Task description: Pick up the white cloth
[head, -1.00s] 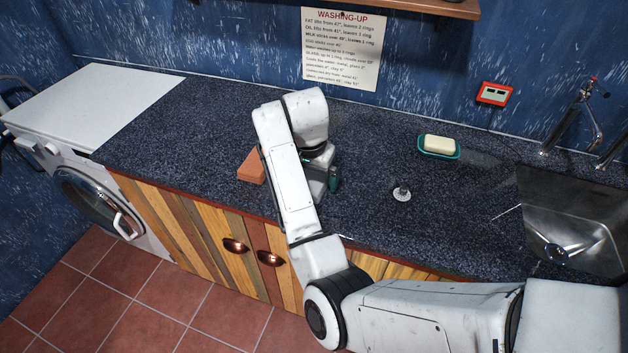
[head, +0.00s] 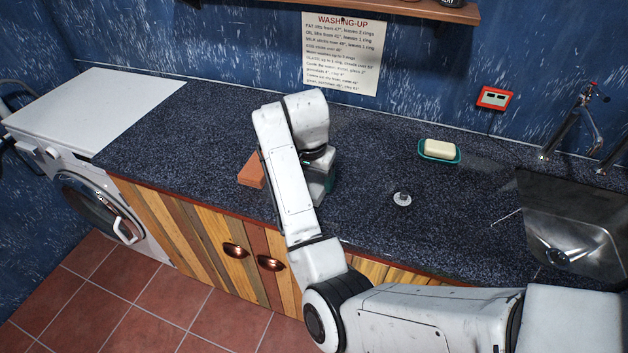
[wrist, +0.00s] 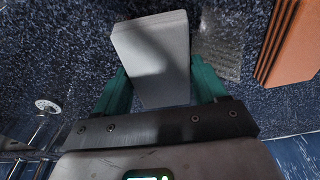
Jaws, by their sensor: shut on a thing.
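The white cloth (wrist: 155,58) looks like a thick, folded, pale grey-white block in the wrist view. It sits between the two green fingers of my gripper (wrist: 158,88), which is shut on it. Its far end sticks out past the fingertips, over the dark speckled worktop. I cannot tell for sure whether it is clear of the surface. In the head view my gripper (head: 328,178) is low over the worktop, partly behind my forearm, and the cloth is mostly hidden there.
An orange-brown block (head: 251,170) lies close left of my gripper; it also shows in the wrist view (wrist: 292,45). A small round metal piece (head: 402,199), a soap in a green dish (head: 439,150) and the sink (head: 580,225) are right. The worktop (head: 190,140) is clear at left.

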